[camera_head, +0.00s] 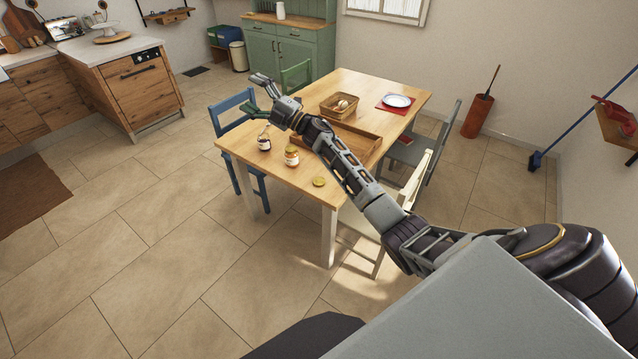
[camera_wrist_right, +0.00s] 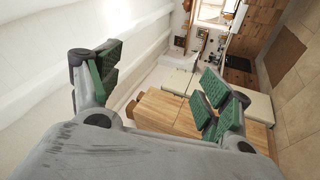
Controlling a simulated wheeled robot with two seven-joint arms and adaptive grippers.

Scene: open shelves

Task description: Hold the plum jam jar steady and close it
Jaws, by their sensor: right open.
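A small jar with dark contents and a pale label (camera_head: 264,143), which looks like the plum jam, stands upright near the left edge of the wooden table (camera_head: 245,150). I cannot clearly tell its top. A second jar with orange contents (camera_head: 291,157) stands to its right. A round golden lid (camera_head: 319,181) lies flat on the table near the front corner, apart from both jars. My right gripper (camera_head: 256,93) is open and empty, raised beyond the jars in the head view. Its spread green-padded fingers show in the wrist view (camera_wrist_right: 160,88). My left gripper is out of view.
My right arm crosses over the table and partly hides a wooden tray (camera_head: 371,151). Behind are a basket (camera_head: 329,106) and a plate (camera_head: 397,101) on a red mat. A blue chair (camera_head: 228,121) and other chairs surround the table.

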